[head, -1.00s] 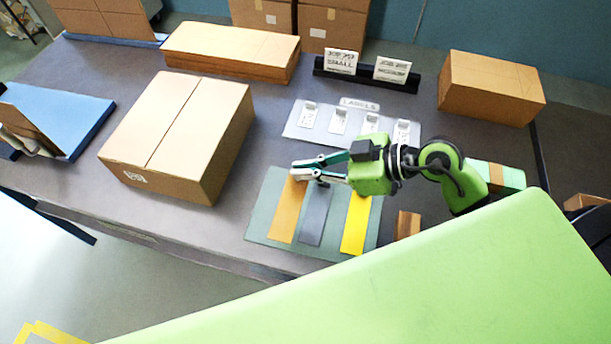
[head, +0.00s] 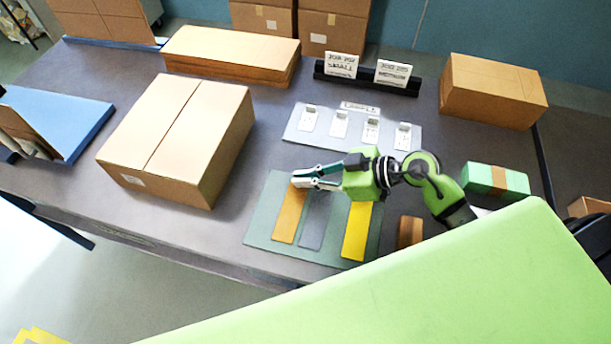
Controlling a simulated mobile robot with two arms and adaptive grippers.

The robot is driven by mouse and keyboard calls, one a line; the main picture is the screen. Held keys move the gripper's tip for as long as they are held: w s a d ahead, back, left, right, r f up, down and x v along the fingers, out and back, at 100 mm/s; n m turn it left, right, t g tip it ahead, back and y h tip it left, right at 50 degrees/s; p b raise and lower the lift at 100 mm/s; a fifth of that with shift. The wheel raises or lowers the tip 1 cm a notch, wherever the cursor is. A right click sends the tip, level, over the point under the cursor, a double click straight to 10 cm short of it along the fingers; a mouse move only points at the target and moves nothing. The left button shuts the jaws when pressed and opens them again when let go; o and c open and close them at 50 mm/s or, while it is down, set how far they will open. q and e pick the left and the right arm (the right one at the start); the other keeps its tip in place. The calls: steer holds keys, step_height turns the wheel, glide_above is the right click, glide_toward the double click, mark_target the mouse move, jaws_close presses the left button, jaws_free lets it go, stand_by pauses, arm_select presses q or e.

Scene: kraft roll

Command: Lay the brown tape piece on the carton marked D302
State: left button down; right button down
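The brown tape piece (head: 289,215) lies flat on a green mat (head: 262,232), left of a grey strip (head: 315,222) and a yellow strip (head: 356,232). My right gripper (head: 296,178) is at the far end of the brown piece, its fingers covering that end. A small gap seems to show between the fingertips, but whether they grip the tape is unclear. A large closed carton (head: 178,135) stands to the left, with a seam along its top. My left gripper is not in view.
A label board (head: 350,128) and a black rail with two sign cards (head: 366,82) lie behind my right gripper. Flat cartons (head: 230,55), a smaller carton (head: 492,90), a green block with a brown band (head: 494,180) and a small brown block (head: 410,231) stand around.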

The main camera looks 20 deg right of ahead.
steer(key=c, duration=2.3)
jaws_free()
steer(key=v, duration=1.1)
steer(key=shift+s+d+r, duration=0.15)
steer(key=shift+o, duration=0.7)
steer(key=shift+s+d+r, duration=0.1)
steer(key=shift+d+r, duration=0.05)
steer(key=shift+d, duration=0.05)
